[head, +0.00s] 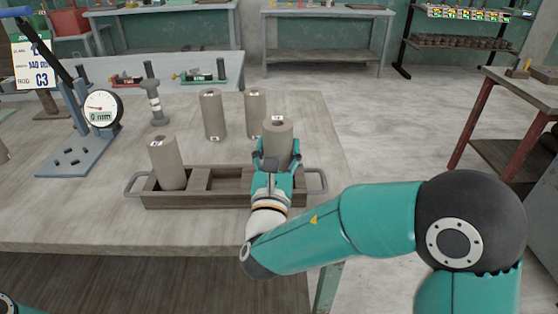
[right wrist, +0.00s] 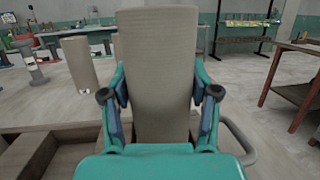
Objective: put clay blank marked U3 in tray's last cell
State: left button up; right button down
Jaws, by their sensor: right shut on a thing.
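My right gripper (head: 277,158) is shut on a brown-grey clay blank (head: 278,130). The blank stands upright over the right end of the tray. Its small top label is too small to read. In the right wrist view the same blank (right wrist: 158,70) sits between both fingers (right wrist: 160,100); its lower end is hidden, so I cannot tell whether it touches the tray. The wooden tray (head: 220,201) has grey end handles. Its left cell holds a blank (head: 168,160), slightly tilted; its middle cell looks empty. My gripper covers much of the right cell. My left gripper is out of view.
Two more labelled blanks, one (head: 212,115) and another (head: 255,104), stand on the table (head: 70,215) behind the tray. A dial gauge stand (head: 100,110) and a small grey post (head: 154,100) are at the left. The table right of the tray is clear.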

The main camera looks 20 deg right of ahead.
notch_tip(320, 180, down, 3)
jog(key=shift+r, duration=0.15)
jog(key=shift+c, duration=1.4)
grip_release()
jog(key=b+v, duration=0.1)
jog(key=v, duration=1.1)
jog(key=shift+b, duration=0.35)
